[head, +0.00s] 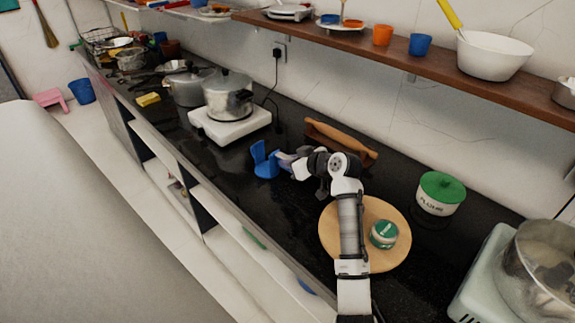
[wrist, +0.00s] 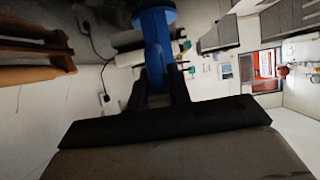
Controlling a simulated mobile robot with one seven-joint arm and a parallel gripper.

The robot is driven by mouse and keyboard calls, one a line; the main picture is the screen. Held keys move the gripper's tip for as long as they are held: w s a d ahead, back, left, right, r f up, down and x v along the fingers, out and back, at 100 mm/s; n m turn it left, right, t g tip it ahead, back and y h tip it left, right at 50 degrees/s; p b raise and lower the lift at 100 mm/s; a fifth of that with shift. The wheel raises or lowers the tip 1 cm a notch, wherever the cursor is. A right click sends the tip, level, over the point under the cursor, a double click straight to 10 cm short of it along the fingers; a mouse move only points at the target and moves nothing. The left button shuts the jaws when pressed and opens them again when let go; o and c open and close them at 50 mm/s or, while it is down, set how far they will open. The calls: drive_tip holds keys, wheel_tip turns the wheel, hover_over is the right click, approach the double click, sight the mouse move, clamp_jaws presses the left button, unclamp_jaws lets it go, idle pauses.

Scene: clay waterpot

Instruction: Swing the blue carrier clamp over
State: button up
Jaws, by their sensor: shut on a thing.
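The blue carrier clamp (head: 264,163) is above the black counter in the head view, left of the wooden rack. It has an upright blue plate and a lower blue part; I cannot tell whether it touches the counter. My gripper (head: 284,160) reaches it from the right and is shut on it. In the wrist view the clamp (wrist: 155,45) runs up from between the dark fingers (wrist: 157,88) and ends in a round blue disc at the top. The fingers hide its lower end.
A white stove (head: 230,129) with a steel pot (head: 228,95) stands behind and left. The wooden rack (head: 340,140) is close behind my arm. A round board (head: 385,258) with a green-lidded jar (head: 384,234) is under my arm.

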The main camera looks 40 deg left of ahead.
sight(282, 155)
drive_tip(key=shift+r, duration=0.15)
drive_tip(key=r+h+p, duration=0.1)
drive_tip(key=p, duration=0.2)
drive_tip(key=shift+a, duration=0.15)
drive_tip(key=shift+h+p, duration=0.3)
drive_tip(key=shift+p, duration=0.1)
drive_tip(key=shift+a+r+h+p, duration=0.1)
drive_tip(key=shift+r+h+p, duration=0.25)
drive_tip(key=shift+p, duration=0.25)
drive_tip(key=shift+h, duration=0.35)
drive_tip(key=shift+r, duration=0.15)
drive_tip(key=shift+a+r+h, duration=0.3)
drive_tip(key=shift+r+h, duration=0.1)
drive_tip(key=shift+h, duration=0.3)
drive_tip(key=shift+r, duration=0.1)
